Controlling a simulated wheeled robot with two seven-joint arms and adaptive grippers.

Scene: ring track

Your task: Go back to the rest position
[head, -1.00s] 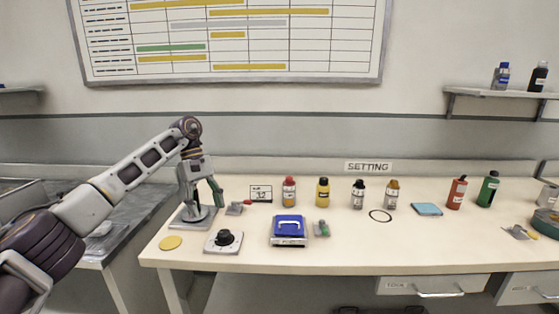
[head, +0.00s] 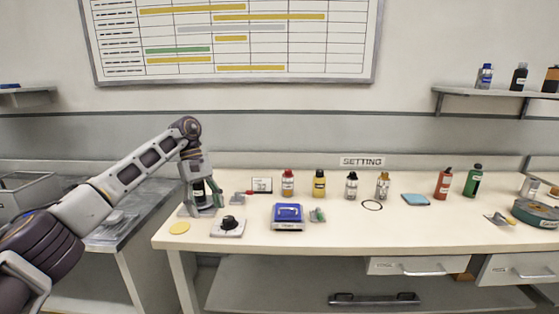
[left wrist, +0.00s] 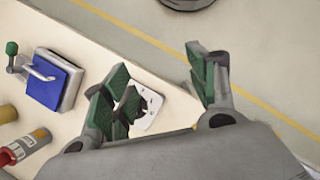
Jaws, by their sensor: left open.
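My left gripper (head: 207,190) hangs over the left end of the cream table (head: 330,238), fingers pointing down. In the left wrist view its green-padded fingers (left wrist: 158,65) are spread apart with nothing between them. My right gripper is in neither view.
A yellow disc (head: 179,228) lies near the table's left edge. A grey bench (head: 125,222) stands at the left. Open floor shows in the left wrist view.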

